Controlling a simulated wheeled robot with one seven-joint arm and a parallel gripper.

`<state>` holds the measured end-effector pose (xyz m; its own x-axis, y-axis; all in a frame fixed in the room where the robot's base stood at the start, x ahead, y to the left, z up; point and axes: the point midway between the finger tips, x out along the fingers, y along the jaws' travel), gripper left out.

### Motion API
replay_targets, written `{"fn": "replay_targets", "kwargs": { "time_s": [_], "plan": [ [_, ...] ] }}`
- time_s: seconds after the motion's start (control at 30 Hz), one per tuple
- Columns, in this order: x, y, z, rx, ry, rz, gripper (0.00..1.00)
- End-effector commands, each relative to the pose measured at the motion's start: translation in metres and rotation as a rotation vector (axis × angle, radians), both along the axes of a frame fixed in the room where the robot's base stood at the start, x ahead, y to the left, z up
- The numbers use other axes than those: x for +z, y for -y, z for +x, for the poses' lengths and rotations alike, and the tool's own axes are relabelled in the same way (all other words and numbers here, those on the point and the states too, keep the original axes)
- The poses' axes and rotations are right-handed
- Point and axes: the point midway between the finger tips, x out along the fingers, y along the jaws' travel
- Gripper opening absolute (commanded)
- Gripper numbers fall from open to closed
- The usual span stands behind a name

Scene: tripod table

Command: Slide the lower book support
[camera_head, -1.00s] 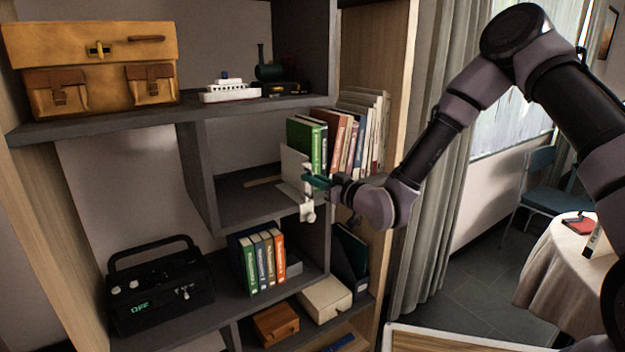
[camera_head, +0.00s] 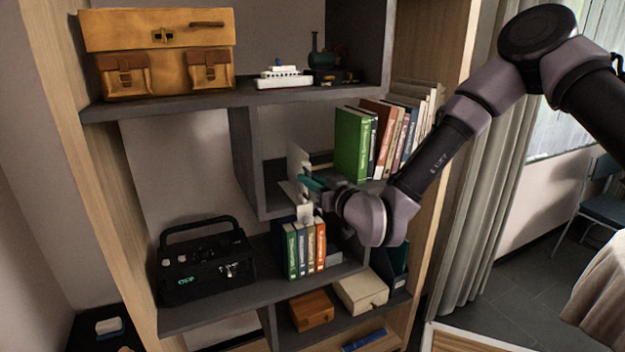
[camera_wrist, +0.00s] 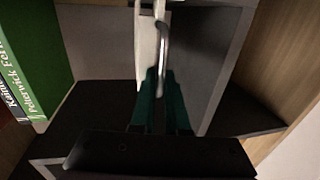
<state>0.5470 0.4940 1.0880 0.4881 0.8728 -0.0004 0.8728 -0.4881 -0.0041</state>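A pale upright book support (camera_head: 297,168) stands on the middle shelf, to the left of the books and apart from them. The wrist view shows its pale plate edge (camera_wrist: 146,45) and a curved metal handle (camera_wrist: 163,45). My gripper (camera_head: 312,183) is at the front of the support. In the wrist view its teal fingers (camera_wrist: 160,88) are close together on either side of the lower end of the handle, and appear shut on it. The fingers hide the exact contact.
Several books (camera_head: 352,142) stand right of the support. A grey divider (camera_head: 243,160) is to its left. Wooden boxes (camera_head: 312,311) sit below.

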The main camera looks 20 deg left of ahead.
Motion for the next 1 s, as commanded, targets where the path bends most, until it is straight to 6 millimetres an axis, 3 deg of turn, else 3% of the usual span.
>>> {"fn": "replay_targets", "kwargs": {
  "time_s": [0.43,0.8,1.0],
  "plan": [
    [0.0,0.008,-0.003,-0.001,0.0,-0.001,0.23],
    [-0.001,0.069,-0.038,0.0,-0.003,-0.001,0.23],
    [-0.001,0.09,-0.05,0.0,-0.002,-0.002,0.23]
  ]
}}
